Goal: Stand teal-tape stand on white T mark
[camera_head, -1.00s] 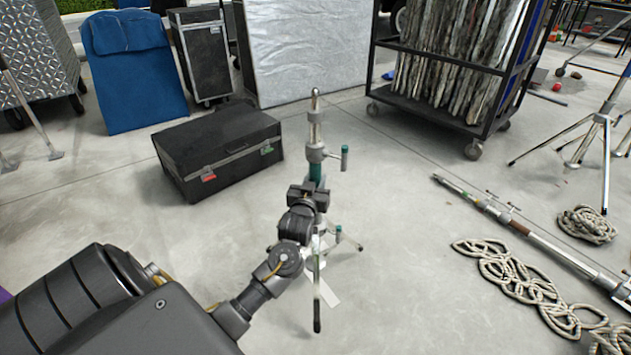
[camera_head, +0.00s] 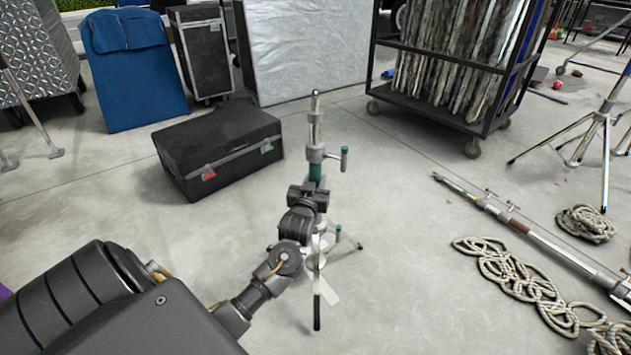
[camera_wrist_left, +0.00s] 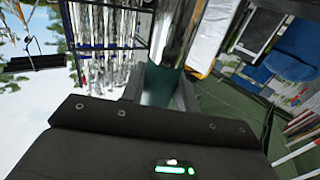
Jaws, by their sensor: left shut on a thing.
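The teal-tape stand (camera_head: 315,155) is upright in the middle of the head view, with a silver post, teal bands and legs spread low near the floor. My left gripper (camera_head: 314,188) is shut on its post at the teal band. The teal band (camera_wrist_left: 160,84) also shows between the fingers in the left wrist view. The white T mark (camera_head: 331,290) lies on the floor at the stand's base, partly hidden by a leg and my arm. I cannot tell whether the feet touch the floor. My right gripper is not in view.
A black case (camera_head: 218,150) lies behind and left of the stand. A wheeled rack (camera_head: 450,105) stands at the back right. A long pole (camera_head: 520,230) and chained rope coils (camera_head: 520,280) lie on the floor at right. The floor between is clear.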

